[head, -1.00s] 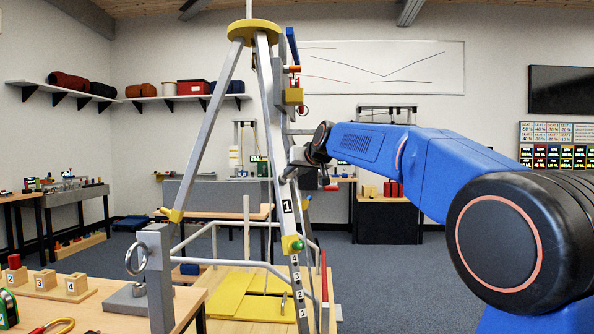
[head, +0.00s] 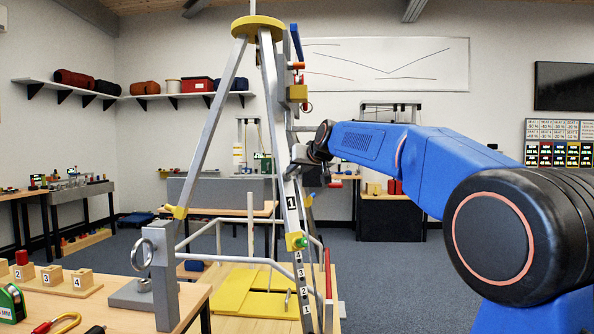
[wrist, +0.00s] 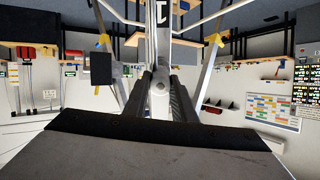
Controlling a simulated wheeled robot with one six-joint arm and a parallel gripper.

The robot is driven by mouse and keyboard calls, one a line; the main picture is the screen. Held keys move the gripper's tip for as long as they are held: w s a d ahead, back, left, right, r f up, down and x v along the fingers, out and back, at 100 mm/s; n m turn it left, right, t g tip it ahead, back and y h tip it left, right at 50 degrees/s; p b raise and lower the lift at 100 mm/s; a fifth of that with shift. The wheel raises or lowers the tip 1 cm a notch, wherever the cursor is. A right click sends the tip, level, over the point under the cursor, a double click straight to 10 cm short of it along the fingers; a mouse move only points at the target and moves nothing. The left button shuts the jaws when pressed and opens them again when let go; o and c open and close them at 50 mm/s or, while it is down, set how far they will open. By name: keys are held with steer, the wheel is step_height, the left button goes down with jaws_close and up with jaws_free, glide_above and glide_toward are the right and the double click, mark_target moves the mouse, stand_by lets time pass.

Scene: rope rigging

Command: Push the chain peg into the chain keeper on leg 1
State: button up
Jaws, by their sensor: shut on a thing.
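My gripper (head: 294,170) is at this leg, above the label. In the wrist view, my gripper (wrist: 161,92) has its two dark fingers closed about a small grey rounded piece (wrist: 159,84), which appears to be the chain peg. The piece lies in line with leg 1 (wrist: 160,40). The fingers and my wrist hide most of it. I cannot make out the chain keeper's opening or whether the peg is inside it.
A yellow-and-green fitting (head: 296,242) sits lower on leg 1. A yellow block (head: 297,93) is higher up beside it. A grey post with a ring (head: 160,270) stands front left on the wooden bench (head: 110,315). Yellow boards (head: 230,293) lie beneath the tripod.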

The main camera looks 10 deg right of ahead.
steer(key=shift+x, duration=1.25)
stand_by(0.8)
steer(key=o, duration=1.2)
steer(key=shift+c, duration=0.2)
steer(key=shift+s, duration=0.1)
steer(key=v, duration=1.7)
steer(key=s+d+f+g+h, duration=0.1)
steer(key=s+f+g, duration=0.3)
steer(key=s+f, duration=1.7)
steer(key=s+d+f+g+h, duration=0.1)
steer(key=s+d+f+g, duration=0.2)
steer(key=s+f, duration=1.9)
step_height(320, 180, down, 3)
steer(key=shift+f+m+g+h, duration=0.2)
steer(key=shift+m+g+h, duration=0.15)
steer(key=shift+g, duration=0.45)
